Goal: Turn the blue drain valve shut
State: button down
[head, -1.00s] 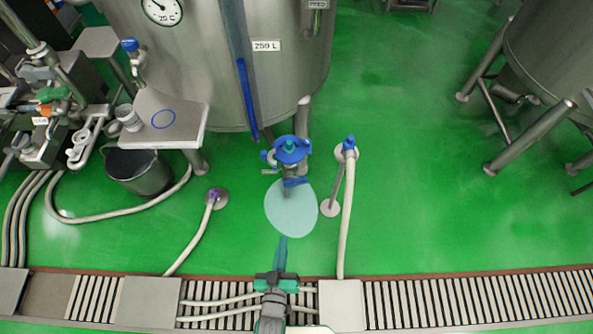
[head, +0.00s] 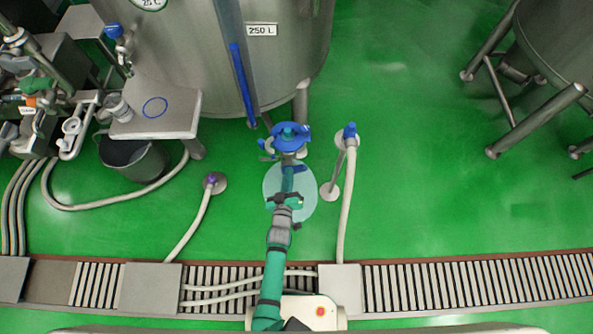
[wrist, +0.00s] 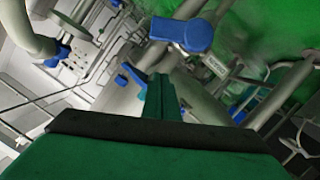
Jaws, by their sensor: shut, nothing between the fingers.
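My gripper (head: 288,178) is shut and empty, over the pale puddle in front of the valve. In the wrist view, my shut fingers (wrist: 163,97) point forward, and a blue handle (wrist: 183,33) on a steel pipe lies above and right of their tips. I cannot tell whether the fingers touch the valve.
A hose with a blue-topped fitting (head: 350,132) stands just right of the valve. The steel tank (head: 225,85) is behind it. A steel table (head: 185,122) and a bucket (head: 143,163) are at left. The floor drain grate (head: 450,287) runs across the front. Green floor at right is open.

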aim_at(296, 171)
jog(key=shift+w+d+f, duration=0.7)
jog(key=shift+w+f, duration=0.2)
jog(key=shift+f, duration=0.15)
jog(key=shift+w+d+f, duration=0.7)
jog(key=shift+w+f, duration=0.15)
jog(key=shift+f, duration=0.2)
jog(key=shift+d, duration=0.1)
